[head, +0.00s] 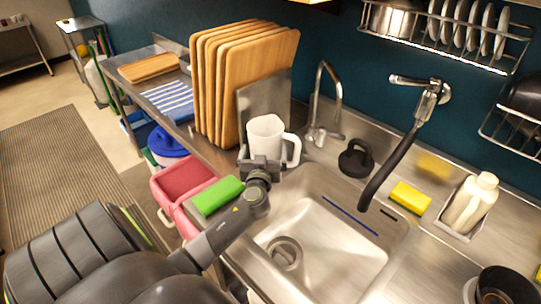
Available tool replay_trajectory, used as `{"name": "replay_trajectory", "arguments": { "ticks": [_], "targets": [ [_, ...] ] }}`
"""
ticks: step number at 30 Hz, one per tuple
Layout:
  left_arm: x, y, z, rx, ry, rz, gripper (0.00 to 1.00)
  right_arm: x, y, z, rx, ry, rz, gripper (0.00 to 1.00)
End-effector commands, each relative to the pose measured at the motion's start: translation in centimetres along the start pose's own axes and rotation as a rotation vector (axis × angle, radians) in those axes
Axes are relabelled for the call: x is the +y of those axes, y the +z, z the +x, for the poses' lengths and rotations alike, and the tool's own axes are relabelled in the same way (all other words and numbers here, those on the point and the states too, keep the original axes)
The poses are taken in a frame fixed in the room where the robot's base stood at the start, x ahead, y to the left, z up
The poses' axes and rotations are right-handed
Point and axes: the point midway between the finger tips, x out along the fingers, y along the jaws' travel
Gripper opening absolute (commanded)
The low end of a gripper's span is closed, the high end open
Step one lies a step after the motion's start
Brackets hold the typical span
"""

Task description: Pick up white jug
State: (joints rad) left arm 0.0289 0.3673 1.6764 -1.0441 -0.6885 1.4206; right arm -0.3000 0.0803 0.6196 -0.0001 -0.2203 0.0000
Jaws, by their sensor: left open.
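The white jug (265,136) stands upright on the steel counter behind the sink's left end, in front of the wooden boards. Its handle points right. My left gripper (262,162) is at the lower front of the jug, with its jaws open. The jaws hide the jug's base, and I cannot tell whether they touch it. My right gripper is not in view.
Several wooden boards (212,85) stand close behind the jug. A steel tap (321,105) and a black round object (356,158) are to its right. The sink (335,262) lies in front, with a green sponge (217,196) at left.

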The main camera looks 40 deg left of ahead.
Motion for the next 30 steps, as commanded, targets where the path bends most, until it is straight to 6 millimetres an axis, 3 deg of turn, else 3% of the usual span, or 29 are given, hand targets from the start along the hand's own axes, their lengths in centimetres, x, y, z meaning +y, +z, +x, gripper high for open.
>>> {"name": "replay_trajectory", "arguments": {
  "ticks": [3, 9, 21, 30],
  "targets": [
    [0.1, -0.5, 1.5, 0.001, 0.0, 0.003, 1.0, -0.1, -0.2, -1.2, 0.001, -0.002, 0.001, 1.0],
    [0.2, -0.2, 3.5, 0.001, 0.0, 0.002, 1.0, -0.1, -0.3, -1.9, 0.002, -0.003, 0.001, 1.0],
    [0.2, -0.1, 4.3, 0.001, 0.001, 0.0, 1.0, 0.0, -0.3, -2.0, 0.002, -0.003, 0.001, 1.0],
    [0.2, -0.1, 4.2, 0.001, 0.001, 0.0, 0.61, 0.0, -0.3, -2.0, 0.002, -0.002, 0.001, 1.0]
  ]
}}
